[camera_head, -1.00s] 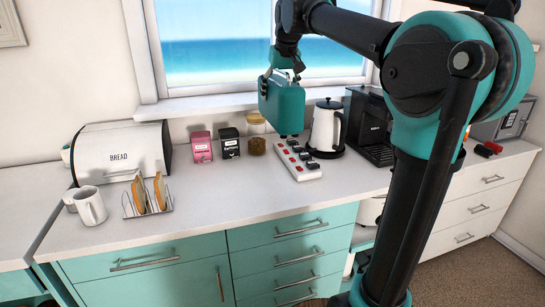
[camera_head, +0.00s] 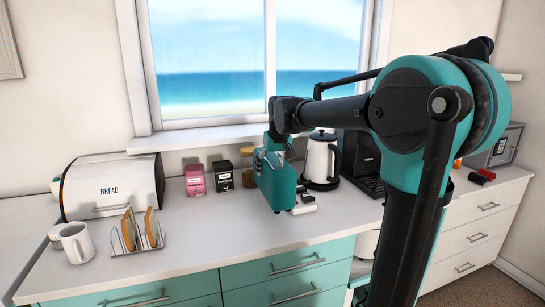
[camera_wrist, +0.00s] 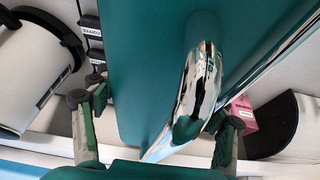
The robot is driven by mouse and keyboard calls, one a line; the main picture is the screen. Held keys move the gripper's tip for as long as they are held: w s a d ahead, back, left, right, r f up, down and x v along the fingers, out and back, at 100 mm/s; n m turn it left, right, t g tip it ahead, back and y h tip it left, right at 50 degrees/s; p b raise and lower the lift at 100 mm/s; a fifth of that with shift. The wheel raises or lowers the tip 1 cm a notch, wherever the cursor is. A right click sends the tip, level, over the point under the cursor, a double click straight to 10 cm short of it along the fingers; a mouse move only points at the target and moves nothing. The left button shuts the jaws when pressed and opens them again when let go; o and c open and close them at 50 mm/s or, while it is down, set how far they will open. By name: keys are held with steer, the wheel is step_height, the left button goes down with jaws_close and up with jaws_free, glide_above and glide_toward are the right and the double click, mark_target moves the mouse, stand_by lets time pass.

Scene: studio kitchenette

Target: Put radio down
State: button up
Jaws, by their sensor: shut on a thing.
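The radio (camera_head: 279,190) is a teal box with a shiny chrome handle, low over the counter (camera_head: 215,232) in front of the power strip (camera_head: 304,209). I cannot tell whether its underside touches the counter. My gripper (camera_head: 270,158) is at the top of the radio and shut on it. In the wrist view the radio (camera_wrist: 140,65) fills the middle, its chrome handle (camera_wrist: 195,90) running between the gripper's two fingers. The radio hides most of the power strip and part of a jar in the head view.
A white kettle (camera_head: 320,160) and black coffee machine (camera_head: 362,160) stand right of the radio. The pink box (camera_head: 195,180), dark box (camera_head: 222,177) and jar (camera_head: 248,178) stand behind left. The toast rack (camera_head: 138,236) and mugs (camera_head: 76,243) are farther left. The counter's front middle is clear.

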steer(key=shift+f, duration=2.3)
steer(key=shift+f, duration=0.1)
steer(key=o, duration=1.9)
steer(key=shift+c, duration=0.2)
